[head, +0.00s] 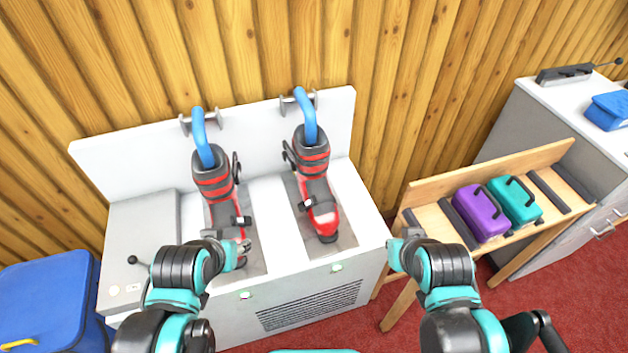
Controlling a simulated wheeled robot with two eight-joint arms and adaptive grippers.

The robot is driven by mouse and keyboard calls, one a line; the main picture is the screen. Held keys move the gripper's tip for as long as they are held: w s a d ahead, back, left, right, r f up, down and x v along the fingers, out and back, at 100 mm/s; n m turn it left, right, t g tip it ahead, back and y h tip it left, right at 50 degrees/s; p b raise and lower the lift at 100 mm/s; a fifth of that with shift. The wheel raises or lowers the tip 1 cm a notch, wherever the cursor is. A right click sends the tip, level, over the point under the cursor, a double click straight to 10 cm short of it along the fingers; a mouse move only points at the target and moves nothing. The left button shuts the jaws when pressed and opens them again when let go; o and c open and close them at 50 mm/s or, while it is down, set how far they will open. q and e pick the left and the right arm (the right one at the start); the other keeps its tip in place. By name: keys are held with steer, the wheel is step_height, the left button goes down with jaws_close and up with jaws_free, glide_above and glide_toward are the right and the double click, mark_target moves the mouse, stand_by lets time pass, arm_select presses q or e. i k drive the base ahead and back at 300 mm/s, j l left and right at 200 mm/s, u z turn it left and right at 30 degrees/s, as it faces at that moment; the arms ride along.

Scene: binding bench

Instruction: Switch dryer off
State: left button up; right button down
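The dryer (282,207) is a white cabinet with a back panel and a front vent grille. A lever with a black knob (133,260) sticks up from the control box (143,230) at its left end. Two black and red ski boots stand on it, a left one (214,187) and a right one (313,165), each with a blue hose going into its top. My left gripper (240,250) is in front of the left boot's toe and partly hides it; contact cannot be told. My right gripper (394,252) is by the dryer's front right corner, with nothing visible in it. Finger openings are unclear.
A blue bin (45,295) stands left of the dryer. A wooden bench (440,213) to the right carries a purple case (481,212) and a teal case (516,200). A grey cabinet (515,130) with a blue item (607,111) stands far right. Red carpet shows front right.

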mark_target(132, 260)
steer(key=u, duration=1.75)
